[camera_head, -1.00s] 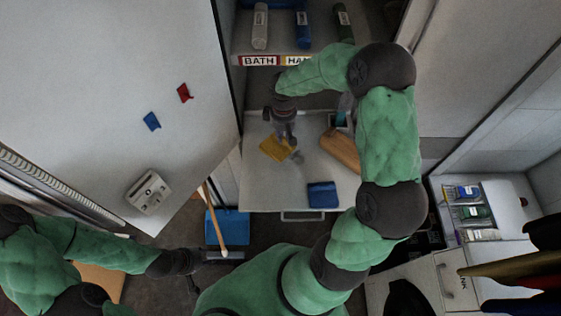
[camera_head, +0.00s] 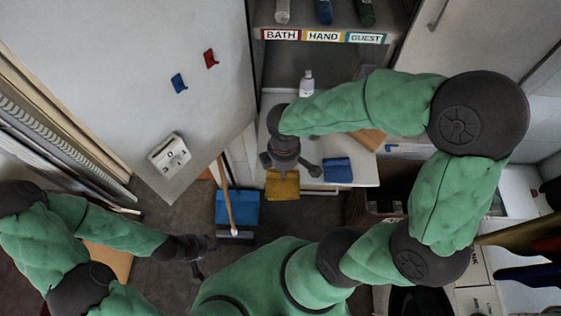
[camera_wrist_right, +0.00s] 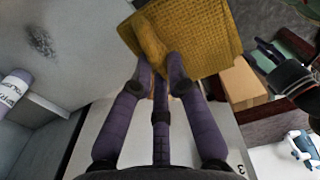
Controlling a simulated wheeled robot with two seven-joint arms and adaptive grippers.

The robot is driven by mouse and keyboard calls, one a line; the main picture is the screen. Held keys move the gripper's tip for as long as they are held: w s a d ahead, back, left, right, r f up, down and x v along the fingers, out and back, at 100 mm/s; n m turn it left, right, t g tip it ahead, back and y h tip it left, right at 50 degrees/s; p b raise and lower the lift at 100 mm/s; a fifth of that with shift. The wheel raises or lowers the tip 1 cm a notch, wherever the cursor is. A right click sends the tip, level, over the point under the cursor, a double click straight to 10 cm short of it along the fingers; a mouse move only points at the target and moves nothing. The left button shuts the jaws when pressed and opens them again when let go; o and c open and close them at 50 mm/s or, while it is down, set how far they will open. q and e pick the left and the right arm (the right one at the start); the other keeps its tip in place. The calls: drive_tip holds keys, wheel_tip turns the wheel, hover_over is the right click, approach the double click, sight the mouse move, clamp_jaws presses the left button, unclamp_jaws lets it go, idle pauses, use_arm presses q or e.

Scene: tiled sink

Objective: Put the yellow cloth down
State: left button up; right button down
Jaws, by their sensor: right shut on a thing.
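The yellow cloth (camera_head: 283,186) hangs at the front edge of the white worktop (camera_head: 362,180) in the head view. My right gripper (camera_head: 288,168) is shut on it. In the right wrist view, the cloth (camera_wrist_right: 205,35) is pinched between the fingertips (camera_wrist_right: 162,65), bunched at the grip and spread flat beyond. I cannot tell whether the cloth touches the worktop's edge. My left gripper (camera_head: 203,258) is low at the left, away from the worktop; its fingers look spread and empty.
A folded blue cloth (camera_head: 338,170) lies on the worktop to the right of the yellow one. A bottle (camera_head: 306,84) stands at the back, under the labelled shelf (camera_head: 323,37). A blue dustpan (camera_head: 237,207) and a wooden stick (camera_head: 227,193) are left of the worktop.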

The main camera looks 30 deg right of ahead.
drive_tip(key=w+d+f, duration=0.1)
drive_tip(key=w+f, duration=0.1)
drive_tip(key=w, duration=0.1)
drive_tip(key=w+d+f+b, duration=0.1)
drive_tip(key=w+d+f, duration=0.1)
drive_tip(key=w+f, duration=0.1)
drive_tip(key=w+d+f+b, duration=0.1)
drive_tip(key=w+d+f, duration=0.1)
drive_tip(key=w+f, duration=0.1)
drive_tip(key=shift+w+d+f, duration=0.2)
drive_tip(key=shift+w+f, duration=0.05)
drive_tip(key=shift+w, duration=0.45)
drive_tip(key=shift+w+d+f, duration=0.15)
drive_tip(key=shift+w+f, duration=0.1)
drive_tip(key=shift+f, duration=0.1)
drive_tip(key=shift+w+f+b, duration=0.15)
drive_tip(key=shift+f+b, duration=0.35)
drive_tip(key=shift+f, duration=1.1)
drive_tip(key=shift+f, duration=0.15)
drive_tip(key=c, duration=1.7)
unclamp_jaws()
drive_tip(key=o, duration=0.5)
